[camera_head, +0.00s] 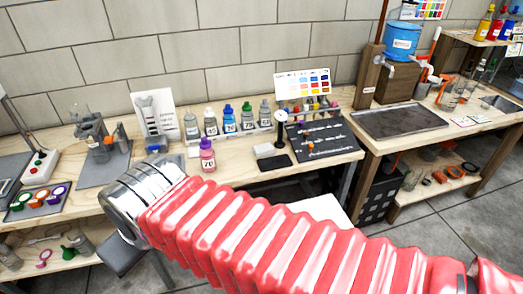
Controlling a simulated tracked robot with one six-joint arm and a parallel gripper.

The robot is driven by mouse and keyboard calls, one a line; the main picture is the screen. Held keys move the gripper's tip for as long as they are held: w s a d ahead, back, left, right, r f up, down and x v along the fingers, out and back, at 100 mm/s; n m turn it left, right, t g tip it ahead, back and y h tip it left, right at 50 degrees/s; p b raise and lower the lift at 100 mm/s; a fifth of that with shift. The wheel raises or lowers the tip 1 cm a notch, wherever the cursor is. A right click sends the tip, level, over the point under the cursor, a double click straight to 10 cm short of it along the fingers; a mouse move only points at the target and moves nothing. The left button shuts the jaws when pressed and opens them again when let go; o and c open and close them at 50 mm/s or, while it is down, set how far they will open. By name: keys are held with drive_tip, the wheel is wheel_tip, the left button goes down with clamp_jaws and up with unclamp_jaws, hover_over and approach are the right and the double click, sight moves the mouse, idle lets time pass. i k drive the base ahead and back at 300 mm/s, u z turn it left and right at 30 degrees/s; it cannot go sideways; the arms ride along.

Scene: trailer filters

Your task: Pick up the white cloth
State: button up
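No thing in view is clearly a white cloth. A flat white piece (325,209) shows just past my red sleeved arm, below the bench's front edge; my arm hides part of it, and I cannot tell what it is. My arm crosses the lower middle of the view and ends at a silver metal section at the left, over the bench's front edge. My gripper's fingers do not show.
Bottles (229,119) stand in a row on the wooden bench (318,173), with a pink one (207,156) in front. A dark board (321,138) lies right of them. A second bench at the right holds a grey tray (400,121). Grey floor is open at the lower right.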

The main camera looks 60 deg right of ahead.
sight(264, 149)
drive_tip(key=u, duration=0.05)
drive_tip(key=i, duration=1)
drive_tip(key=z, duration=0.05)
